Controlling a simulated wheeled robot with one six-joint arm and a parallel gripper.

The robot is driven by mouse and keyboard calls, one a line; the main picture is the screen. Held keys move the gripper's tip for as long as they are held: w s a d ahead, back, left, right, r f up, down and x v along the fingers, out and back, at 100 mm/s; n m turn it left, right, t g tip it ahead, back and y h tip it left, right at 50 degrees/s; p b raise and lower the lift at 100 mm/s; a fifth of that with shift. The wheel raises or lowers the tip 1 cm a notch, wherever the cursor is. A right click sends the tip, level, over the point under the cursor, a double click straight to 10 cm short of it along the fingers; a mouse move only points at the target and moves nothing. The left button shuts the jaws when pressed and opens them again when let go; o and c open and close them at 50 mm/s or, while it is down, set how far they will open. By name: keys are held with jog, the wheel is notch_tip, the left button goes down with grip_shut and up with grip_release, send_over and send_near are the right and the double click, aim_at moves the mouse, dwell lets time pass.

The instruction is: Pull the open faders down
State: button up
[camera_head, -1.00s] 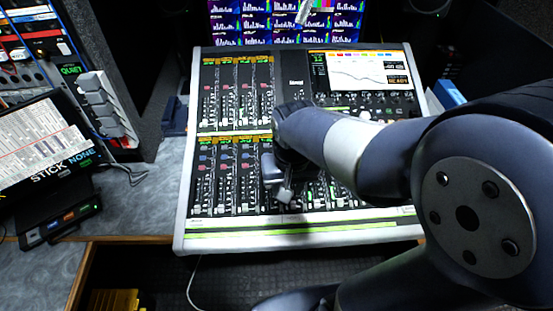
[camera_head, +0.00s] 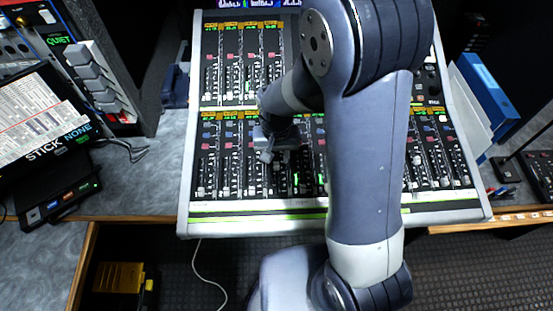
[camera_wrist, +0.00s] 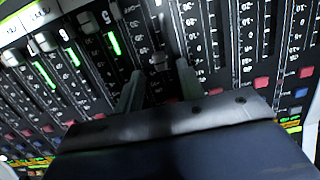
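The mixing console (camera_head: 330,207) lies in front of me with two banks of fader strips. In the head view my gripper (camera_head: 266,157) is over the left-middle part of the lower bank. In the wrist view my gripper (camera_wrist: 160,90) has its two fingers apart with nothing between their tips. A small grey fader cap (camera_wrist: 158,62) shows just beyond the gap. Several light fader caps, such as this one (camera_wrist: 45,42), sit to the left, near green lit strips (camera_wrist: 73,57). Green lights also show low on the lower bank (camera_head: 295,181). My arm hides many strips.
A tilted screen (camera_head: 40,115) and a grey switch block (camera_head: 92,72) stand to the left. Blue binders (camera_head: 490,95) stand to the right. A yellow case (camera_head: 120,277) lies below the desk. The grey desktop at left is partly clear.

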aim_at(276, 164)
jog(key=shift+f, duration=1.55)
jog(key=shift+c, duration=0.4)
grip_shut()
